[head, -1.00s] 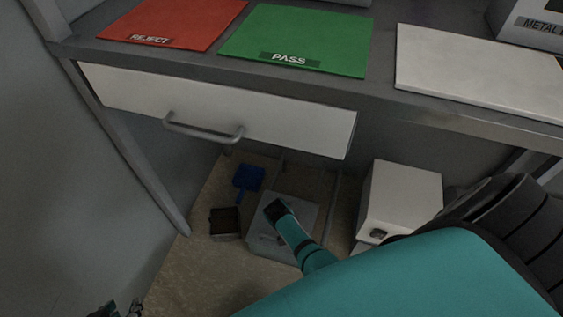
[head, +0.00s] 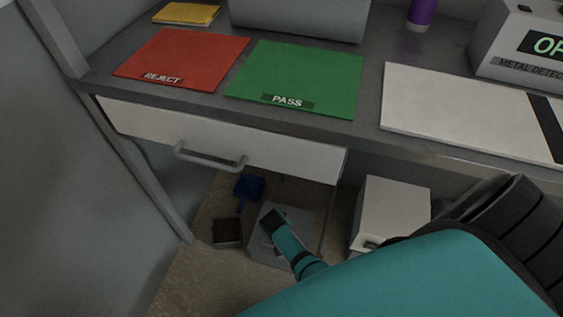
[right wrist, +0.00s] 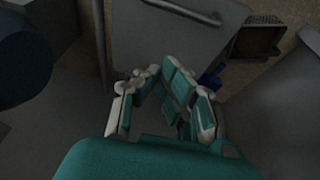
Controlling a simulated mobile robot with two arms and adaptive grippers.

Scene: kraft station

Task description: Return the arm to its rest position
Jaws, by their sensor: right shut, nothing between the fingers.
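My right gripper (right wrist: 160,74) shows in the right wrist view, shut with nothing between its fingers. Its teal and white fingers come together in front of a grey panel (right wrist: 168,35). In the head view, my teal arm (head: 400,280) fills the lower right, below the worktop. My left gripper is not in view now.
The worktop bears a red REJECT mat (head: 182,58), a green PASS mat (head: 295,78), a white board (head: 455,108) and a metal detector (head: 525,55). Below are a closed drawer (head: 270,150), a white box (head: 392,210), a blue dustpan (head: 249,186) and a dark container (head: 227,231).

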